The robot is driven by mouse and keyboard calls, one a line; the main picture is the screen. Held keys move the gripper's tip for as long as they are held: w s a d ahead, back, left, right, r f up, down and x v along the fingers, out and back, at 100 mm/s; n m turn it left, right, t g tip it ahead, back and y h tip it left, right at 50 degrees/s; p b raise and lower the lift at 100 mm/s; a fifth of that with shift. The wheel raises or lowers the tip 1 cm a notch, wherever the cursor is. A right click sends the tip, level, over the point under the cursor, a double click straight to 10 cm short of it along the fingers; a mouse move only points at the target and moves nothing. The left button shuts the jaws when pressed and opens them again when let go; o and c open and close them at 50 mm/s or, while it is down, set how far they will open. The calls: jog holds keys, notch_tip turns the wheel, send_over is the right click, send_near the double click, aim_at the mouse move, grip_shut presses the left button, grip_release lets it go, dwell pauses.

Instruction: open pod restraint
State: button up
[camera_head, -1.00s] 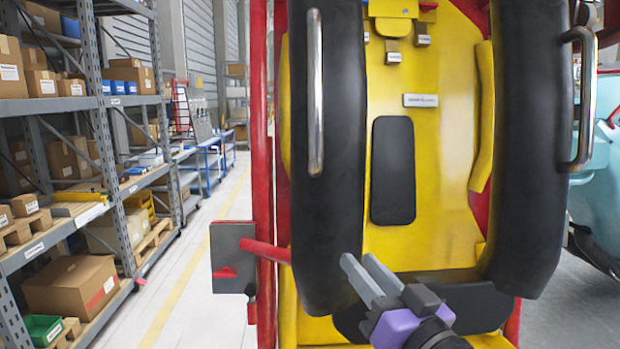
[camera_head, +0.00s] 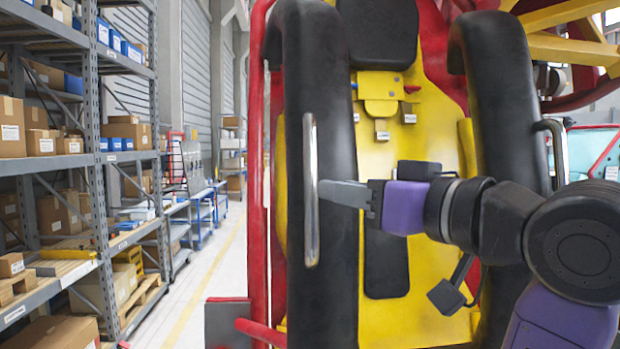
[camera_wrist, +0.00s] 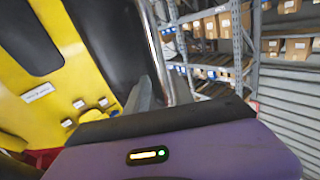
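The pod restraint is a pair of thick black padded bars over a yellow seat (camera_head: 440,100). The left bar (camera_head: 322,60) carries a shiny metal handle (camera_head: 311,240), and the right bar (camera_head: 510,80) carries another handle (camera_head: 556,150). My gripper (camera_head: 345,193) points left across the seat, its fingertips at the middle of the left handle. In the wrist view, a grey finger (camera_wrist: 145,92) lies right beside the handle (camera_wrist: 153,45). Whether the fingers are closed on the handle cannot be told. The restraint is down over the seat.
A red frame post (camera_head: 255,130) and a grey box with a red bar (camera_head: 228,322) stand left of the seat. Shelving with cartons (camera_head: 90,130) lines the far left. The aisle floor (camera_head: 205,290) between is clear. Yellow beams (camera_head: 565,50) cross at upper right.

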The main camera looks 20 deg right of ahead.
aim_at(311, 185)
jog(key=shift+p+x, duration=1.1)
jog(key=shift+x, duration=2.75)
grip_shut()
